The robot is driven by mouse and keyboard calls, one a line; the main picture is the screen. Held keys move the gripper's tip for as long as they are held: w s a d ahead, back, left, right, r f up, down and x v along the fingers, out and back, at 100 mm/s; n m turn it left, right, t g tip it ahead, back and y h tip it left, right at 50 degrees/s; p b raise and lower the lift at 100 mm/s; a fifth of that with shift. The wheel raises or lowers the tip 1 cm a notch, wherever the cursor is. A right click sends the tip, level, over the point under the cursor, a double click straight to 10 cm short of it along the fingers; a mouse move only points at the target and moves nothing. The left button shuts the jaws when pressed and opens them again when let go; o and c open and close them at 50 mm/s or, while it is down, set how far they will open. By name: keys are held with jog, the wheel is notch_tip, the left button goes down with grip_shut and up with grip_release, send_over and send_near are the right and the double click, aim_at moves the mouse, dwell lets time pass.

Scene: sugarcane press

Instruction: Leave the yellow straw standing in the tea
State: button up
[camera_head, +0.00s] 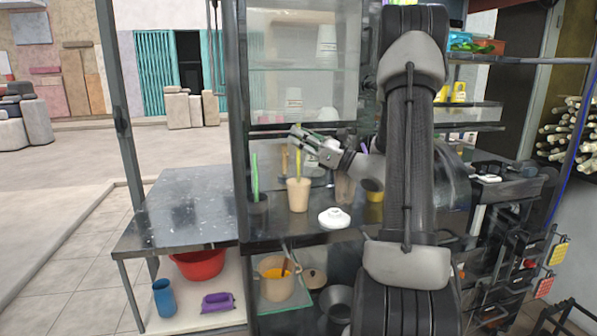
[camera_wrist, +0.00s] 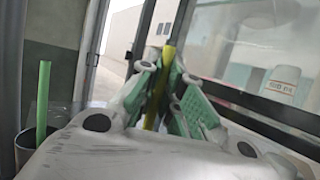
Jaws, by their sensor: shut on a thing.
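The yellow straw (camera_head: 298,166) stands nearly upright, its lower end inside the mouth of a beige cup (camera_head: 298,196) on the counter, in the head view. How deep it goes is hidden by the cup wall. My gripper (camera_head: 299,138) is above the cup and shut on the upper part of the straw. In the wrist view the straw (camera_wrist: 168,54) rises between the green-padded fingers (camera_wrist: 163,88). I cannot see the tea itself.
A green straw (camera_head: 255,174) stands in a dark cup (camera_head: 258,208) left of the beige cup. A white lid-like piece (camera_head: 334,218) lies to its right. A glass cabinet (camera_head: 305,60) stands behind. The grey side table (camera_head: 185,205) at left is clear.

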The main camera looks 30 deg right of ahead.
jog(key=shift+f, duration=2.3)
jog(key=o, duration=0.7)
notch_tip(320, 180, up, 7)
send_over(299, 151)
jog(key=shift+w+d, duration=0.1)
jog(key=shift+w, duration=0.15)
